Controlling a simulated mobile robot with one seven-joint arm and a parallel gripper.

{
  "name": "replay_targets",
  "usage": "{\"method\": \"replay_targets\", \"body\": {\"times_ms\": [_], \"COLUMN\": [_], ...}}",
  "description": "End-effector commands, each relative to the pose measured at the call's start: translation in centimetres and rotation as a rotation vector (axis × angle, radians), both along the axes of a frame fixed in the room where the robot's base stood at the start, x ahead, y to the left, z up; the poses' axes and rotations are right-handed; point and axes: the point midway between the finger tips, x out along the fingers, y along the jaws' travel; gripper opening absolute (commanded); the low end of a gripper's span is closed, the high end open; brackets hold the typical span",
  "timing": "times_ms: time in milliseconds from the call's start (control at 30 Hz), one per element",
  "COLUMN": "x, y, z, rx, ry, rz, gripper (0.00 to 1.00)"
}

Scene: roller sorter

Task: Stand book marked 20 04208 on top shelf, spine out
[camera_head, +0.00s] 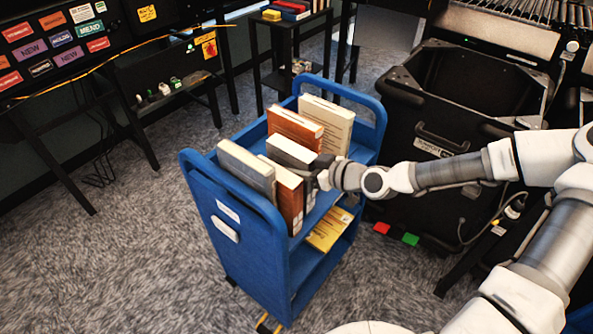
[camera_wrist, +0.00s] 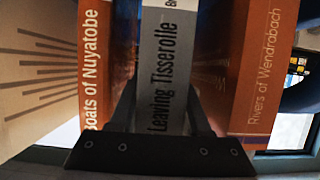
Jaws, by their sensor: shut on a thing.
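A grey book (camera_head: 291,150) stands upright on the top shelf of the blue cart (camera_head: 237,208), among other books. The mark 20 04208 cannot be read in either view. My gripper (camera_head: 322,174) reaches in from the right at the spine side. In the wrist view my gripper (camera_wrist: 163,98) has one finger on each side of the spine and is shut on this book. Its lower end is hidden by my gripper.
Orange books "Boats of Nuyatobe" (camera_wrist: 93,60) and "Rivers of Wendrabach" (camera_wrist: 265,70) flank it. A grey book (camera_head: 245,168) and a cream book (camera_head: 328,116) also stand on the top shelf. A yellow book (camera_head: 330,230) lies below. A black bin (camera_head: 425,150) stands right of the cart.

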Motion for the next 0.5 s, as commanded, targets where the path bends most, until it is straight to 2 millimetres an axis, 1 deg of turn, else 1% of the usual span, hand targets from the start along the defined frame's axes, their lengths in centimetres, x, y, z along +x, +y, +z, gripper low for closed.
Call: {"method": "replay_targets", "body": {"times_ms": [33,100,300,433,467,500], "x": [0.02,0.05,0.06,0.05,0.02,0.01], "y": [0.06,0.07,0.03,0.03,0.00,0.00], "z": [-0.82,-1.24,-1.18,-1.58,-1.59,-1.53], "rx": [0.003,0.002,0.001,0.001,-0.001,-0.001], "ry": [0.000,-0.002,-0.004,-0.004,-0.001,-0.001], "rz": [-0.001,-0.001,0.000,0.000,-0.001,-0.001], "gripper": [0.00,0.00,0.00,0.00,0.51,0.58]}}
